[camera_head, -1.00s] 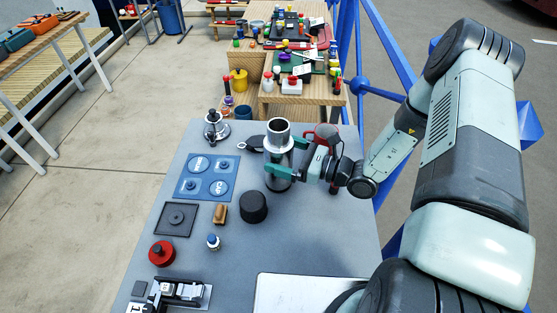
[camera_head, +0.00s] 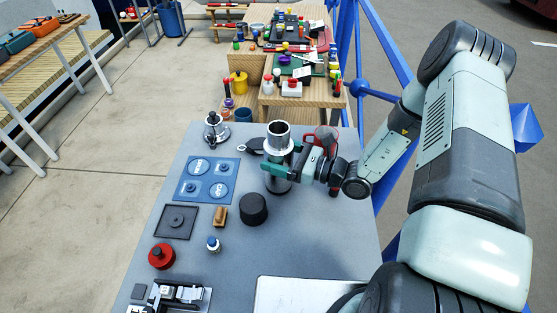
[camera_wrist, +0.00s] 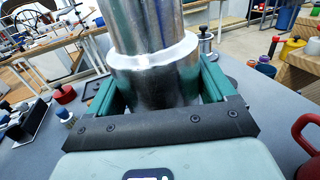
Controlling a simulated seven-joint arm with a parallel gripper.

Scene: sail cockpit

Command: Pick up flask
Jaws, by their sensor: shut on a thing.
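The flask is a shiny metal cylinder (camera_head: 279,142) with an open round top, upright over the far part of the grey table. It fills the middle of the wrist view (camera_wrist: 150,60), with a wider lower body below a narrower neck. My gripper (camera_head: 280,165) comes from the right with its green fingers on both sides of the flask, shut on it. In the wrist view the fingers (camera_wrist: 155,92) press along its sides. The flask's base shows below the fingers in the head view; I cannot tell whether it touches the table.
A black round cap (camera_head: 253,209) stands in front of the flask on the grey table (camera_head: 235,265). A red-handled thing (camera_head: 325,135) is right behind my gripper. A blue panel (camera_head: 207,180), a metal pot (camera_head: 215,130) and a red knob (camera_head: 161,256) are left.

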